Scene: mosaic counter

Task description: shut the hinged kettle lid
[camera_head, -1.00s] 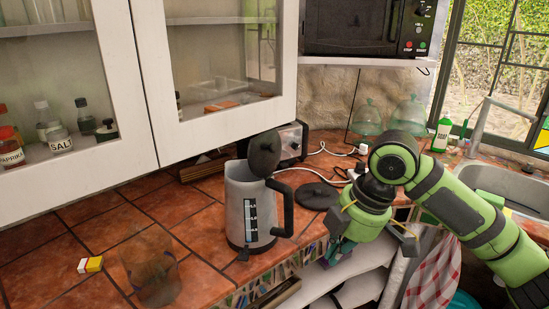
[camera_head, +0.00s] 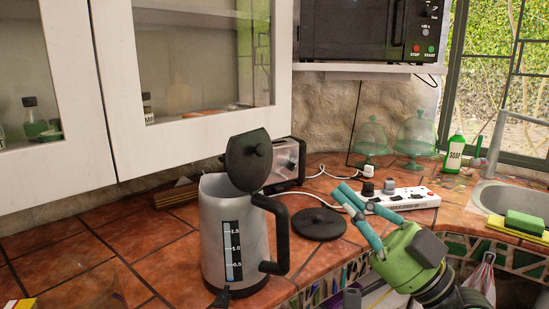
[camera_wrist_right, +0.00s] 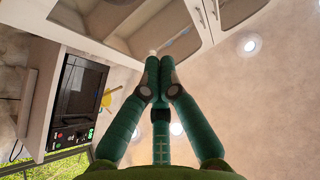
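The kettle (camera_head: 216,235) stands upright on the tiled counter in the head view, silver with a dark level gauge and a black handle (camera_head: 283,230) on its right. Its black lid (camera_head: 246,162) is swung open and stands up steeply at the rim. My right gripper (camera_head: 345,193) is to the right of the kettle, apart from the handle and lid. Its teal fingers point up and left. In the right wrist view the fingertips (camera_wrist_right: 159,62) come together with nothing visible between them. My left gripper is not in view.
A round black base (camera_head: 318,224) lies between kettle and gripper. A toaster (camera_head: 289,160) stands behind the kettle, and a white power strip (camera_head: 410,197) lies behind the gripper. A cabinet (camera_head: 200,130) hangs close above the kettle. The counter's front edge is near.

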